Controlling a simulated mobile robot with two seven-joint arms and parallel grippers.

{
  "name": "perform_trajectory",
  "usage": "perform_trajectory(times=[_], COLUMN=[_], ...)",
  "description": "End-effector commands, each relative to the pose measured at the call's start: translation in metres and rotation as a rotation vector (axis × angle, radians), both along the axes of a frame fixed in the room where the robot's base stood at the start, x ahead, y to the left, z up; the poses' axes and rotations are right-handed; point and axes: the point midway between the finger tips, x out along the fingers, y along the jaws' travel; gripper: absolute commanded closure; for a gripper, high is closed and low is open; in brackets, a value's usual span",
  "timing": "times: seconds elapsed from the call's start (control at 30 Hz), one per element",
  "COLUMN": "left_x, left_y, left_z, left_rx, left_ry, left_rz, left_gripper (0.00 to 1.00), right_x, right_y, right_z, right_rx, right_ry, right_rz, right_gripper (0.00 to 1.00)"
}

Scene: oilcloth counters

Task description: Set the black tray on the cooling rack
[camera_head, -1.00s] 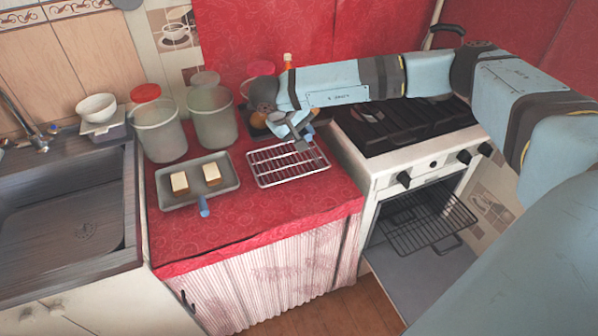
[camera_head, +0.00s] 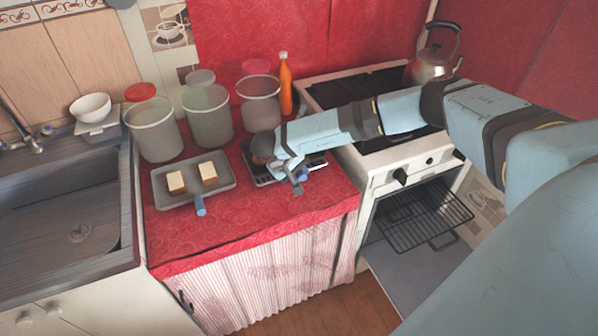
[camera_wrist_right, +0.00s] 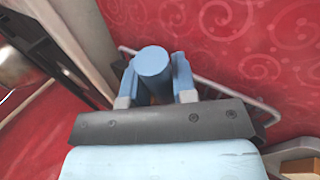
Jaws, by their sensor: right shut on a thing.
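The black tray (camera_head: 317,160) is a dark shape over the cooling rack (camera_head: 259,183), largely hidden beneath my right arm. I cannot tell whether it touches the wires. My right gripper (camera_head: 297,182) is low over the rack's front. In the right wrist view, my right gripper (camera_wrist_right: 155,82) has its fingers on either side of a blue cylindrical handle (camera_wrist_right: 152,62), shut on it. The rack's pale wire edge (camera_wrist_right: 222,86) shows to the right there. My left gripper is out of view.
A grey tray (camera_head: 165,202) with two bread pieces and a blue handle lies left of the rack. Several canisters (camera_head: 208,118) and an orange bottle (camera_head: 286,88) stand behind. The stove (camera_head: 400,165), with its oven open, is at right. The front of the red counter (camera_head: 250,225) is clear.

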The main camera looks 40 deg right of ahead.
Motion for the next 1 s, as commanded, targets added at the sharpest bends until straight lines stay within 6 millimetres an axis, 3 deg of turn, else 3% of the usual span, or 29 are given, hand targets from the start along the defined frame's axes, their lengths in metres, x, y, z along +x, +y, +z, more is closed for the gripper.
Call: perform_trajectory(times=[0.17,0.2,0.3,0.67,1.0], left_x=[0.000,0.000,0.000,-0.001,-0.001], left_y=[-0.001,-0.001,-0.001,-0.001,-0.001], left_z=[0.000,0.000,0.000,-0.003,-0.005], left_rx=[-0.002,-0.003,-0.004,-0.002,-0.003], left_ry=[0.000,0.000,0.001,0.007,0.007], left_rz=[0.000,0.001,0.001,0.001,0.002], left_gripper=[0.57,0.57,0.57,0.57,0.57], right_x=[0.000,0.000,0.000,0.000,0.005], right_y=[0.000,0.000,0.000,0.003,0.039], right_z=[0.001,-0.001,0.000,0.005,0.058], right_rx=[0.000,0.000,0.000,0.001,0.002], right_ry=[0.000,0.001,0.001,0.000,-0.002], right_rz=[0.000,0.000,0.000,0.001,0.004], right_gripper=[1.00,0.72,0.49,0.49,0.49])
